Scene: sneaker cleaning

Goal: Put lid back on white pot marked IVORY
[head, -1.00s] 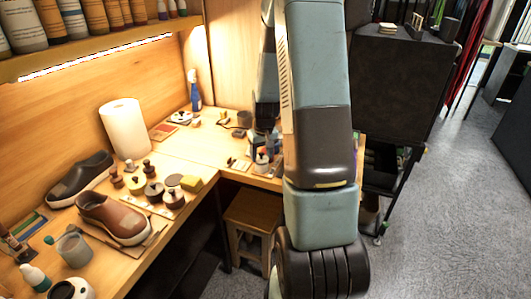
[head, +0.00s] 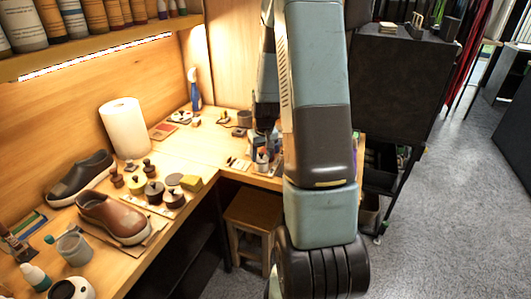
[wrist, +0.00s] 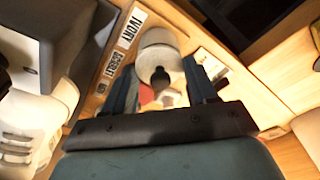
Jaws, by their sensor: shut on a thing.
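In the wrist view my gripper (wrist: 160,90) has its two fingers on either side of a pale round lid with a dark knob (wrist: 160,77), and it is shut on this lid. A pale round pot (wrist: 160,37) shows just beyond the lid, and the lid overlaps its near side. I cannot tell whether they touch. The IVORY label (wrist: 129,27) lies left of the pot, with a second, darker label (wrist: 114,75) below it. In the head view my arm hides most of the gripper. A small pale container (head: 262,160) stands near it on the right bench end.
A blue spray bottle (head: 195,90) stands at the back. A wooden stool (head: 252,215) is below. A grey box (wrist: 35,45) is left in the wrist view.

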